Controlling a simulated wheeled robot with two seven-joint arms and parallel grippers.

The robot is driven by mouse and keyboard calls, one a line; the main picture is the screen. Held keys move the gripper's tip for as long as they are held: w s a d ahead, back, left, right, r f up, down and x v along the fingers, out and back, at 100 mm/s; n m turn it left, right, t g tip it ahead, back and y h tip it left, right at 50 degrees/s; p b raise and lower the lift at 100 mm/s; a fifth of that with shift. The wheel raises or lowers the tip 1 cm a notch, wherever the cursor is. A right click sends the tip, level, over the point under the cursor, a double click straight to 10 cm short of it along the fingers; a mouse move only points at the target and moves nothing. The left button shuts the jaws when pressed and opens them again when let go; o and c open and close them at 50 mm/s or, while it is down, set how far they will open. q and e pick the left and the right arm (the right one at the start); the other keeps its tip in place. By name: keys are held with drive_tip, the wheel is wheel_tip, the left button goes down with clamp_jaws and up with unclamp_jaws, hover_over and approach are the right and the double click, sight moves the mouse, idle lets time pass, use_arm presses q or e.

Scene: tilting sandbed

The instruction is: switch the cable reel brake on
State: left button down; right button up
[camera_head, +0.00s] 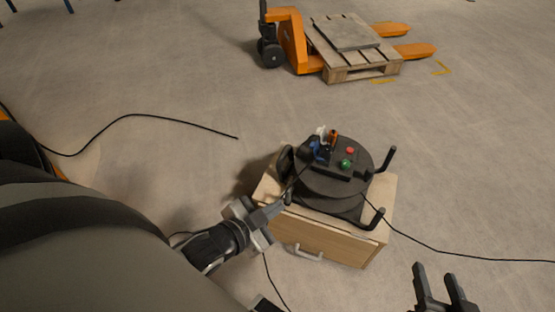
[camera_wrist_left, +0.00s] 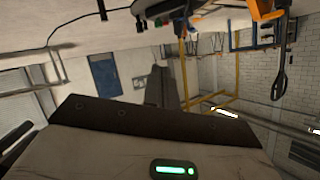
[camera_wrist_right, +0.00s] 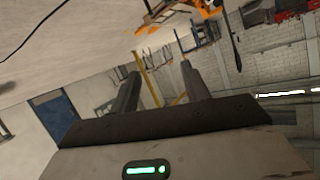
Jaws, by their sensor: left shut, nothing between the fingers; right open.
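The black cable reel (camera_head: 330,185) sits on a light wooden cabinet in the head view. Its round top carries a red button (camera_head: 350,150), a green button (camera_head: 346,164) and a small cluster of blue, white and orange parts (camera_head: 322,148). I cannot tell which of these is the brake switch. My left gripper (camera_head: 280,207) is shut and empty, at the near left edge of the reel; I cannot tell whether it touches. Its closed fingers show in the left wrist view (camera_wrist_left: 160,88). My right gripper (camera_head: 444,275) is open and empty, near right of the cabinet and apart from it.
The wooden cabinet (camera_head: 335,242) has a pale handle on its front. Black bent bars (camera_head: 387,160) stand up at the reel's right side. A black cable (camera_head: 450,254) runs across the floor. An orange pallet jack (camera_head: 291,42) with a wooden pallet (camera_head: 360,72) stands behind; the floor between is clear.

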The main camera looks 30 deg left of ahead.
sight(286, 195)
use_arm(q)
drive_tip(key=a+f+m+t+h+b, duration=0.1)
drive_tip(key=a+f+m+b, duration=0.3)
drive_tip(key=f+m+b, duration=0.1)
drive_tip(key=a+f+m+t+h+b, duration=0.1)
drive_tip(key=a+f+m+h+b, duration=0.1)
drive_tip(key=a+f+m+b, duration=0.3)
drive_tip(key=a+f+m+t+h+b, duration=0.1)
drive_tip(key=a+f+m+b, duration=0.3)
drive_tip(key=f+b, duration=0.5)
wheel_tip(286, 195, down, 4)
drive_tip(key=shift+w+a+r+m+h, duration=0.15)
drive_tip(key=shift+w+a+m+h, duration=0.15)
drive_tip(key=shift+m, duration=0.7)
use_arm(e)
drive_tip(key=a+f+t+y, duration=0.3)
drive_tip(key=a+f+y, duration=0.1)
drive_tip(key=f+y, duration=0.1)
drive_tip(key=shift+w+a+f+t, duration=0.2)
drive_tip(key=shift+w+a+t, duration=0.1)
drive_tip(key=shift+w, duration=0.15)
use_arm(q)
drive_tip(key=shift+b, duration=0.3)
